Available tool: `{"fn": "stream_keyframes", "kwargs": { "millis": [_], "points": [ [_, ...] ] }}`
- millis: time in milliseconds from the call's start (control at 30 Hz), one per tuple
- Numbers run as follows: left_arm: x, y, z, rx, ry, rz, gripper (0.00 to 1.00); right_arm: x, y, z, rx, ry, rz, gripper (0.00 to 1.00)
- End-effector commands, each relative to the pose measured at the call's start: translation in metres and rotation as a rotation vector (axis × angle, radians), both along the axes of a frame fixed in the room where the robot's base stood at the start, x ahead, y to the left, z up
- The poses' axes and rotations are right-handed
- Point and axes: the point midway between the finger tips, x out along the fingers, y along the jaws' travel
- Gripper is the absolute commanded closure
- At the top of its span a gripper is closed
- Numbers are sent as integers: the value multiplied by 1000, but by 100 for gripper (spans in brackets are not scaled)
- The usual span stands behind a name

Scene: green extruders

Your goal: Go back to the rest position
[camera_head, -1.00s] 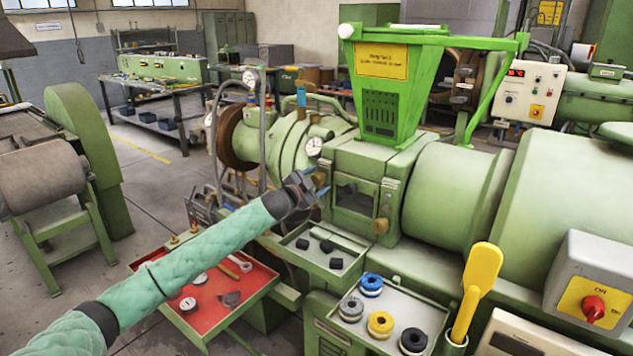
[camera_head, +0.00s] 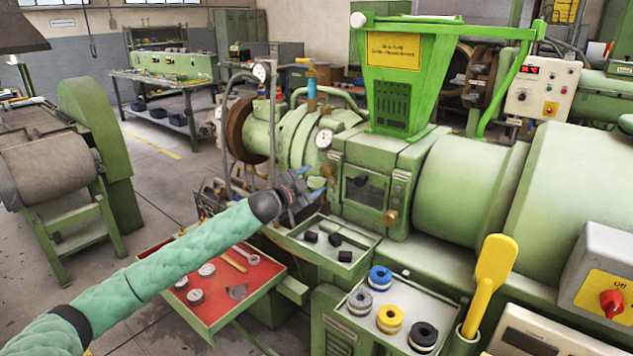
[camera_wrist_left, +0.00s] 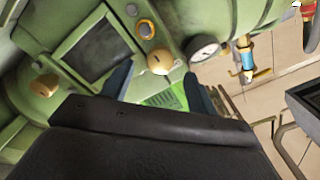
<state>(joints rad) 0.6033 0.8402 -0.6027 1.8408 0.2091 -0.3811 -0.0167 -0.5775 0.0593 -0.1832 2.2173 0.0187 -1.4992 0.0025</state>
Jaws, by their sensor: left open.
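My left gripper (camera_head: 312,184) is open in the head view, in front of the green extruder (camera_head: 465,190), close to its small windowed door (camera_head: 365,190). Its two blue-grey fingers stand apart in the left wrist view (camera_wrist_left: 158,88), with nothing seen between them. Beyond them the wrist view shows the dark door window (camera_wrist_left: 100,50), a brass knob (camera_wrist_left: 160,62) and a pressure gauge (camera_wrist_left: 204,48). My left arm reaches in from the lower left, above the red tray. My right gripper is in neither view.
A green tray with black blocks (camera_head: 310,262) lies below the gripper. A red tray with tools (camera_head: 215,318) is at lower left. A grey tray with coloured rings (camera_head: 355,327) and a yellow scoop (camera_head: 492,272) are at front right. Open floor (camera_head: 165,220) lies left.

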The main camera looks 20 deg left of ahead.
Motion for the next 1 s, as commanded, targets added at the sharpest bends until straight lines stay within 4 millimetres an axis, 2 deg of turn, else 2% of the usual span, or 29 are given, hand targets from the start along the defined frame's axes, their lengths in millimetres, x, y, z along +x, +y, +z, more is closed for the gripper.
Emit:
{"fn": "stream_keyframes", "kwargs": {
  "millis": [633, 867, 1000],
  "points": [
    [-3, 4, -3, 5, 15, 15, 41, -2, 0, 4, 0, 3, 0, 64],
    [0, 30, -27, 68, 146, 173, 41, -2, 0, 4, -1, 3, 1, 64],
    [-9, 44, -26, 108, 211, 279, 41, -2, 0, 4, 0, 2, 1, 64]
  ]
}}
